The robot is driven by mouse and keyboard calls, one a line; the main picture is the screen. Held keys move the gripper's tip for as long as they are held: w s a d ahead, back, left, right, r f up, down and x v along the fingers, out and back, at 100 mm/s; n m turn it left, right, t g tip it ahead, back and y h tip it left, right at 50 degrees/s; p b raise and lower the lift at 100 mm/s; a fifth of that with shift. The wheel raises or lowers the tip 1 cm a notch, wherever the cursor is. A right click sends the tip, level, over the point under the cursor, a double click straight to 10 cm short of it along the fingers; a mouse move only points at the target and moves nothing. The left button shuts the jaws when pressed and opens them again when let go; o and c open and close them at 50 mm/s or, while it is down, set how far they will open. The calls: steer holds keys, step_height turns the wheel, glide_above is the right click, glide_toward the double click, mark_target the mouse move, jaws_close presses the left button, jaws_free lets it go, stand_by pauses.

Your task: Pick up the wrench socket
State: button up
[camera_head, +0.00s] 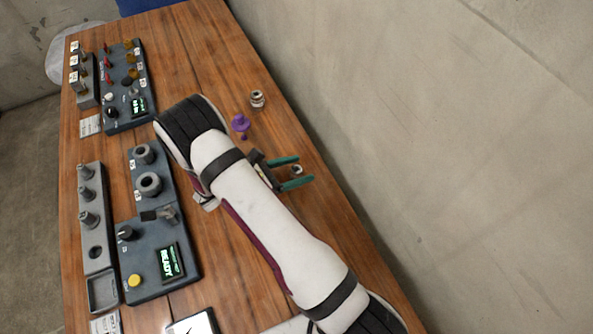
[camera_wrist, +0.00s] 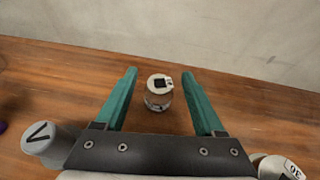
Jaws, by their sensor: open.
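A small metallic cylinder with a dark square on its pale top, which looks like the wrench socket (camera_wrist: 159,90), stands upright on the wooden table. In the head view the socket (camera_head: 296,170) shows near the table's right edge. My gripper (camera_head: 305,168) is open, with teal fingers pointing towards the wall. In the wrist view the gripper (camera_wrist: 159,72) has one finger on each side of the socket, with a visible gap on both sides. Nothing is held.
A purple piece (camera_head: 240,123) and another metallic fitting (camera_head: 257,99) stand farther up the table. Dark control units (camera_head: 150,255) and a grey rack of pegs (camera_head: 93,205) stand at left. A grey cylinder (camera_wrist: 45,143) is near my gripper's left. The concrete wall (camera_head: 430,130) borders the table.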

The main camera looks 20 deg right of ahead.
jaws_close()
stand_by(0.3)
